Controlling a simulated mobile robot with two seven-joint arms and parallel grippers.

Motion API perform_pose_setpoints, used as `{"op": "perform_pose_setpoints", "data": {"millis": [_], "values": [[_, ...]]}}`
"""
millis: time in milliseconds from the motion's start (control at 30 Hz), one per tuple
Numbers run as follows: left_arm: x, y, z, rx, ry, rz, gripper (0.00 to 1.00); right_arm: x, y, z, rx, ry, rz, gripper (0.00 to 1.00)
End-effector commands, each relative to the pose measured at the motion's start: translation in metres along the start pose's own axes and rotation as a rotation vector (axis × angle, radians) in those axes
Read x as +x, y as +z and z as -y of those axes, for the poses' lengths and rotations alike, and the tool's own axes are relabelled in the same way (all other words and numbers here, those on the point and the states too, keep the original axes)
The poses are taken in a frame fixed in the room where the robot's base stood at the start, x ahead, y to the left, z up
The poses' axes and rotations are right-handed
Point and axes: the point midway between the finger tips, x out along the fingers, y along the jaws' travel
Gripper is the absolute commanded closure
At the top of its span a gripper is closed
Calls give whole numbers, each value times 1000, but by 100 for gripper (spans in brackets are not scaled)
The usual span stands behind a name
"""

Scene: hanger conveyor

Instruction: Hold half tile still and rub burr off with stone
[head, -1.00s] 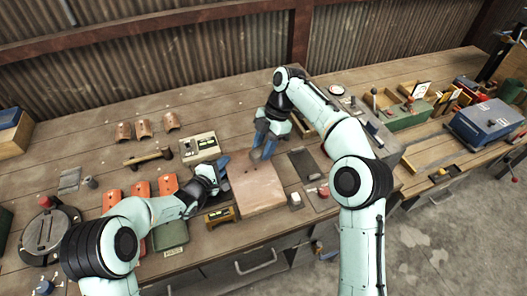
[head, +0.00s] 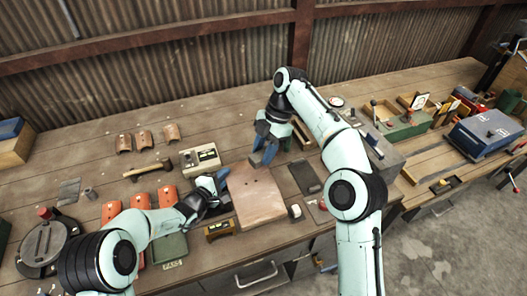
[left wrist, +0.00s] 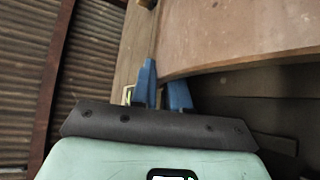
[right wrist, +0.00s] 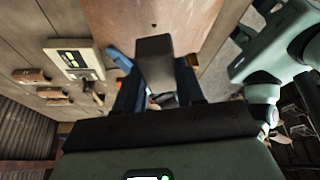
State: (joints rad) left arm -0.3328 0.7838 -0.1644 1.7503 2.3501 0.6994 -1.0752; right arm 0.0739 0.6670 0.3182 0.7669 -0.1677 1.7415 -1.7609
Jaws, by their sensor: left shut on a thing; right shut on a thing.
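The half tile (head: 258,200) is a broad, pinkish-brown slab lying near the front of the bench; it also shows in the left wrist view (left wrist: 240,38). My left gripper (head: 222,180) is shut on its left edge, with blue fingers (left wrist: 165,88) at the rim. My right gripper (head: 262,156) is at the tile's far edge, shut on a dark grey block, the stone (right wrist: 154,62). In the right wrist view the stone sticks out over the tile (right wrist: 190,20). Whether the stone touches the tile, and the burr itself, I cannot tell.
A dark flat plate (head: 304,177) and a small white-topped block (head: 295,211) lie right of the tile. A gauge box (head: 201,158), a hammer (head: 150,169) and several orange tiles (head: 167,196) lie to the left.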

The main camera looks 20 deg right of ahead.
Motion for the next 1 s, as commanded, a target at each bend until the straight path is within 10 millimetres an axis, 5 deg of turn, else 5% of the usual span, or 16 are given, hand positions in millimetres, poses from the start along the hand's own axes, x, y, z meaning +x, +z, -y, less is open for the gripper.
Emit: {"op": "perform_pose_setpoints", "data": {"millis": [200,300,333,700,1000], "values": [[0,0,-1,-1,1,-1,100,0,0,0,-1,1,0,86],[0,0,-1,0,1,-1,59,0,0,0,-1,1,0,86],[0,0,-1,0,1,-1,56,0,0,0,-1,1,0,86],[-6,-1,-1,0,1,-1,56,0,0,0,-1,1,0,86],[-63,-1,-2,-1,2,-3,56,0,0,0,-1,1,0,86]]}}
